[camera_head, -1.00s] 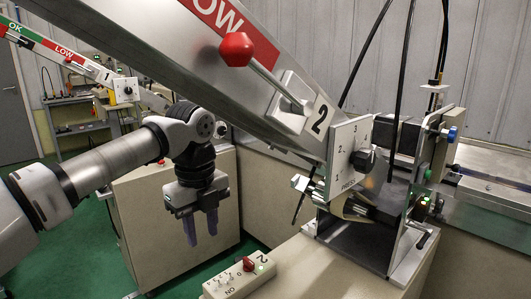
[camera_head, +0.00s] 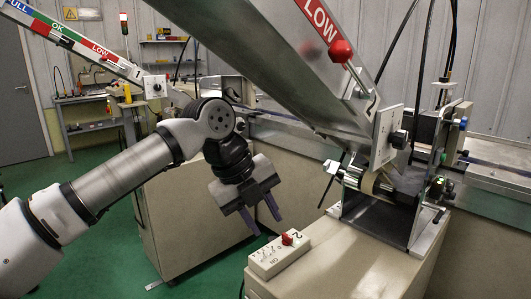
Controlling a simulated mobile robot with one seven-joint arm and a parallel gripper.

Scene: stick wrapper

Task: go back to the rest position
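My gripper (camera_head: 262,219) hangs from my arm in the centre of the view, in front of a beige cabinet. Its two purple-grey fingers point down and slightly right, spread apart, with nothing between them. It is in the air, above and left of the switch box with the red knob, and touches nothing that I can see. My arm reaches in from the left edge, bent at the elbow joint.
A switch box (camera_head: 279,257) marked 2 sits on the machine base at lower right. A sloping metal chute (camera_head: 270,70) with a red lever knob (camera_head: 341,50) runs down to the wrapper mechanism (camera_head: 380,185). Green floor (camera_head: 100,235) is open at left.

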